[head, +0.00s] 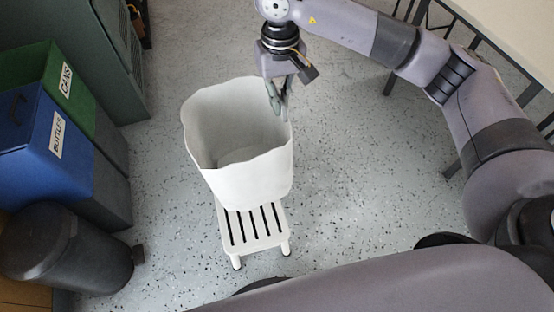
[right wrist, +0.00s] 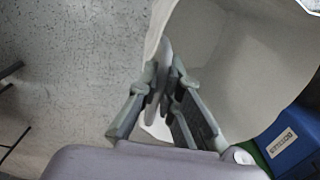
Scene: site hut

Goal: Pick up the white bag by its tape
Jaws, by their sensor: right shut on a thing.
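The white bag (head: 248,180) is open at the top and upright, over the rear part of a white slatted stool. I cannot tell whether its bottom touches the stool. My right gripper (head: 278,103) is at the bag's far right rim, pointing down. In the right wrist view its fingers (right wrist: 163,82) are closed on a thin pale strip at the rim, which looks like the bag's tape. The fingers hide most of that strip. The bag's wall and pale inside (right wrist: 235,60) fill the upper right there. My left gripper is not in view.
The white stool (head: 252,228) stands on speckled floor. Blue bottles bin (head: 40,150), green cans bin (head: 62,85) and a dark round bin (head: 65,250) stand at the left. A table (head: 510,25) is at the upper right. Floor right of the bag is clear.

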